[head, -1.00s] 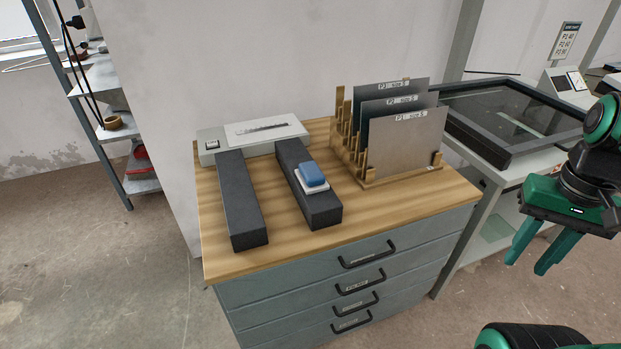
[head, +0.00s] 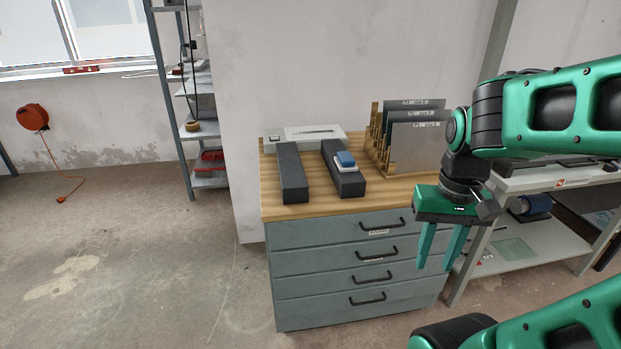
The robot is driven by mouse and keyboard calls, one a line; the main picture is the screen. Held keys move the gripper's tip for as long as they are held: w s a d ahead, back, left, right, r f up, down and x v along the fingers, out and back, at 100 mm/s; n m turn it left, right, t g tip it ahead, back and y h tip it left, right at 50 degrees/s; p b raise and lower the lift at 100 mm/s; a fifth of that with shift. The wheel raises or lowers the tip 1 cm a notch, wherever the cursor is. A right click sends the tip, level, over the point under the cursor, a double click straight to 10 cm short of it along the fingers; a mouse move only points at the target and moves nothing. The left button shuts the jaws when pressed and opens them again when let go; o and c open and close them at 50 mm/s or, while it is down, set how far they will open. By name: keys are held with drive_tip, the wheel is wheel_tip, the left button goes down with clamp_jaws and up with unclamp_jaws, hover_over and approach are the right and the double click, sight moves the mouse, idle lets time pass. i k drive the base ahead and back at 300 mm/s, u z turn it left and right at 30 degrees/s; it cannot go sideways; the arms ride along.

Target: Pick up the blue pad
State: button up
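The blue pad (head: 345,158) is a small blue block on a white base. It rests on top of the right one of two dark grey bars (head: 350,184) on the wooden top of a drawer cabinet. My gripper (head: 437,268) is to the right of the pad and nearer to me, in front of the cabinet's right side. Its two green fingers point down, spread apart, with nothing between them. The pad is in plain view and apart from my gripper.
The other dark bar (head: 293,174) lies to the left. A pale device (head: 303,136) stands behind the bars. A wooden rack (head: 378,140) with several upright plates is right of the pad. The cabinet (head: 330,262) has drawers with black handles. Floor at left is clear.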

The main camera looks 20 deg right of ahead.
sight(344, 160)
drive_tip(key=u, duration=0.5)
drive_tip(key=k, duration=0.65)
drive_tip(key=u, duration=0.7)
drive_tip(key=i, duration=1)
drive_tip(key=z, duration=0.45)
drive_tip(key=i, duration=1.1)
drive_tip(key=z, duration=1.15)
drive_tip(key=i, duration=0.55)
drive_tip(key=z, duration=0.35)
